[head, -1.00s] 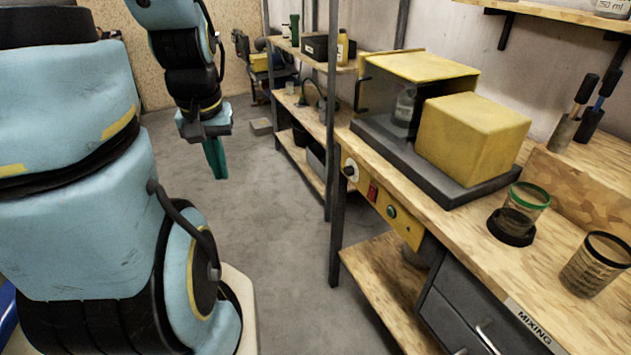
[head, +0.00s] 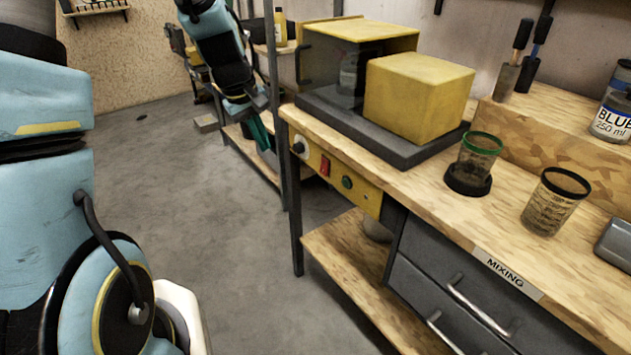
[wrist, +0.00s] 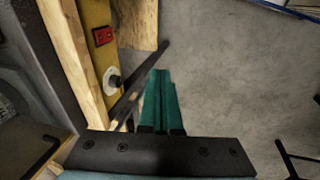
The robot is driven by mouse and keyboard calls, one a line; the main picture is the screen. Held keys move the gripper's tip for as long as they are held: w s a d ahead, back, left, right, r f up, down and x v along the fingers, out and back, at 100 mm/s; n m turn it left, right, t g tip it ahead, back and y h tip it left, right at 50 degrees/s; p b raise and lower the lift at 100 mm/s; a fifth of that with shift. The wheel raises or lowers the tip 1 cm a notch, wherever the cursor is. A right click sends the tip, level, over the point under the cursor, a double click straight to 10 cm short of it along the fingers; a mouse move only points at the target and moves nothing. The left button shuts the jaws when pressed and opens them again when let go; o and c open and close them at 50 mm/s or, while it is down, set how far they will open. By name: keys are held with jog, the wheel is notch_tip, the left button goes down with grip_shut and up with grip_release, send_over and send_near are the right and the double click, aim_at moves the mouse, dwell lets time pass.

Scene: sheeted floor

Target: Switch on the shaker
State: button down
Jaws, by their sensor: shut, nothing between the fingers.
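The shaker (head: 360,40) is a yellow box-like machine on a dark base on the bench, with its dark opening at the left. On the bench's front edge is a yellow panel (head: 368,199) with a white knob (head: 299,147), a red switch (head: 325,165) and a dark green button (head: 347,182). The wrist view shows the red switch (wrist: 103,35) and the white knob (wrist: 112,81) left of my gripper (wrist: 160,78). My gripper's teal fingers are shut and empty. In the head view my gripper (head: 259,134) is beyond the bench's left end, partly hidden, apart from the panel.
A green-rimmed cup (head: 479,157) sits in a black ring holder, beside a black-rimmed cup (head: 555,201). Grey drawers (head: 430,290) and a lower wooden shelf (head: 345,260) are under the bench. A dark bench leg (head: 295,230) stands at its left corner.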

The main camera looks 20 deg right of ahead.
aim_at(324, 166)
jog(key=d+f, duration=0.3)
jog(key=d, duration=0.4)
jog(key=shift+n+h+b, duration=0.3)
jog(key=shift+n+h, duration=0.1)
jog(key=d+f+p, duration=0.1)
jog(key=d+f, duration=0.1)
jog(key=f, duration=0.1)
jog(key=w+d+f+p, duration=0.1)
jog(key=d+f, duration=0.1)
jog(key=f, duration=0.1)
jog(key=d+f+p, duration=0.2)
jog(key=d+f, duration=0.1)
jog(key=f, duration=0.1)
jog(key=shift+w, duration=0.2)
